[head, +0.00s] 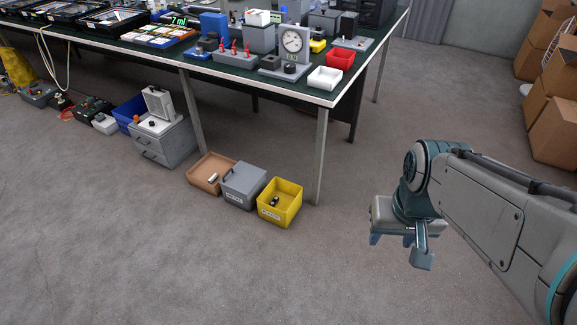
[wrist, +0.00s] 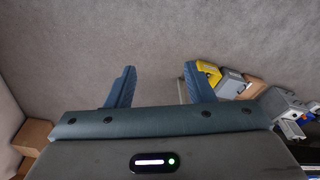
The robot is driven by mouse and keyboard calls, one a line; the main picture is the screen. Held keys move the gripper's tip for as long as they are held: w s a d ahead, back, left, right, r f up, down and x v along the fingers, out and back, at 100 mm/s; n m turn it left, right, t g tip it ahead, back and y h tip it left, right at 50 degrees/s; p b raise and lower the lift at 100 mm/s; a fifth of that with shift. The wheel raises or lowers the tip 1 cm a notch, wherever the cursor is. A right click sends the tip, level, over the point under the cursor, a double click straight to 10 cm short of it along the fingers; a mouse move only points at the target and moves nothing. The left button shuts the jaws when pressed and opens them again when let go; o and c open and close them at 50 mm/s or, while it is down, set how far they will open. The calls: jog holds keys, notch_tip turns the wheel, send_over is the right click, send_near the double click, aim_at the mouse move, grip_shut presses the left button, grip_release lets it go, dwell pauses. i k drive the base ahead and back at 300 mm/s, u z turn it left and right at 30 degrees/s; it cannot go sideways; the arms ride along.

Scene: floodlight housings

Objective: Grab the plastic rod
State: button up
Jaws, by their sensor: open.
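I cannot pick out the plastic rod with certainty. A small pale, rod-like piece (head: 212,178) lies in the open brown tray (head: 197,174) on the floor by the table. My gripper (head: 392,239) hangs over bare floor, to the right of the table leg and well away from the tray. In the wrist view, my gripper's two blue fingers (wrist: 160,76) are spread apart, with only grey floor between them.
A grey lidded box (head: 243,186) and a yellow bin (head: 291,203) with small dark items stand right of the tray. A grey drawer unit (head: 165,148) stands left. The crowded table (head: 225,72) is above. Cardboard boxes (head: 556,98) are stacked at right. The front floor is clear.

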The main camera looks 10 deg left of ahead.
aim_at(215, 176)
jog(key=u, duration=0.55)
jog(key=k, duration=0.65)
jog(key=u, duration=1.2)
jog(key=i, duration=1.35)
jog(key=z, duration=0.6)
jog(key=i, duration=0.4)
jog(key=z, duration=0.4)
